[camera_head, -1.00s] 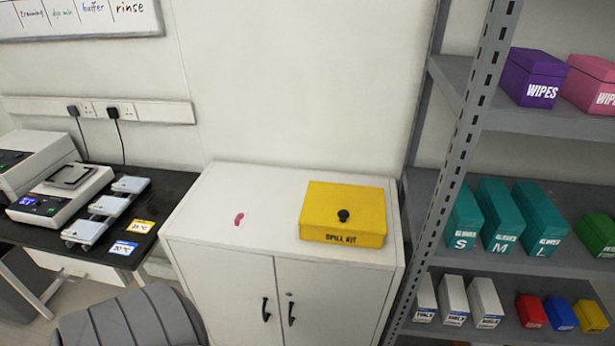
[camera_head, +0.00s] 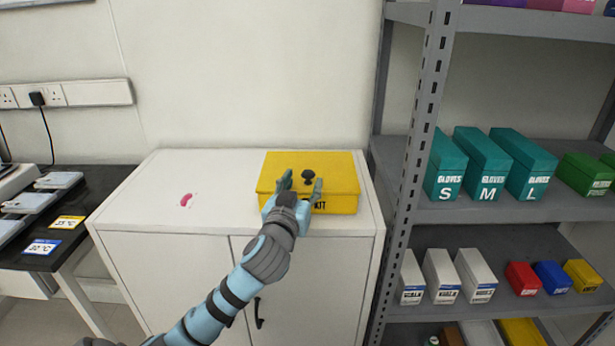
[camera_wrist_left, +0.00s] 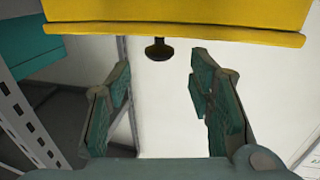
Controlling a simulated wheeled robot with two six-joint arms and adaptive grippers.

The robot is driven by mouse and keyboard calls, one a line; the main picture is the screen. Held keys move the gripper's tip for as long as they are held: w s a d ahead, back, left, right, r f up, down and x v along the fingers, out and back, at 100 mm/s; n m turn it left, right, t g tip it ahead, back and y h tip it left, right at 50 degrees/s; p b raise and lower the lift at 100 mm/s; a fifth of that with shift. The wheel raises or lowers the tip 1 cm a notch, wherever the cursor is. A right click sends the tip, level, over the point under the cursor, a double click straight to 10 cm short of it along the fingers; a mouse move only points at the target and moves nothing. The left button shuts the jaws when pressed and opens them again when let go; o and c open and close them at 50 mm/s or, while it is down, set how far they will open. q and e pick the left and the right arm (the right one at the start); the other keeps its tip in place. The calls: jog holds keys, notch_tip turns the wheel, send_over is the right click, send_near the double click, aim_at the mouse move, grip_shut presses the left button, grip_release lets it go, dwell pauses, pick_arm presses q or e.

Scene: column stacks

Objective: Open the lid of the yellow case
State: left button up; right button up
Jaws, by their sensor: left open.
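The yellow spill kit case (camera_head: 338,180) sits on top of a white cabinet, and its lid looks closed. A dark knob (camera_head: 308,175) stands on the lid near its front edge. My left gripper (camera_head: 300,184) is open in front of the case, with its fingers to either side of the knob in the head view. In the left wrist view the yellow case (camera_wrist_left: 180,15) fills the top, and the knob (camera_wrist_left: 158,49) shows just beyond the open fingers (camera_wrist_left: 160,75), apart from them. My gripper hides part of the case's front label. My right gripper is not in view.
The white cabinet (camera_head: 165,220) has free room on top, left of the case, with a small pink mark (camera_head: 186,200). A grey metal shelf post (camera_head: 418,140) stands close to the right. Its shelves hold several glove boxes (camera_head: 483,163). A dark bench (camera_head: 85,190) is at the left.

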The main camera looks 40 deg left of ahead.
aim_at(306, 176)
pick_arm(q)
jog(key=x, duration=0.5)
jog(key=shift+w+a+b, duration=0.15)
jog(key=shift+w+b, duration=0.15)
jog(key=shift+w, duration=0.05)
grip_shut()
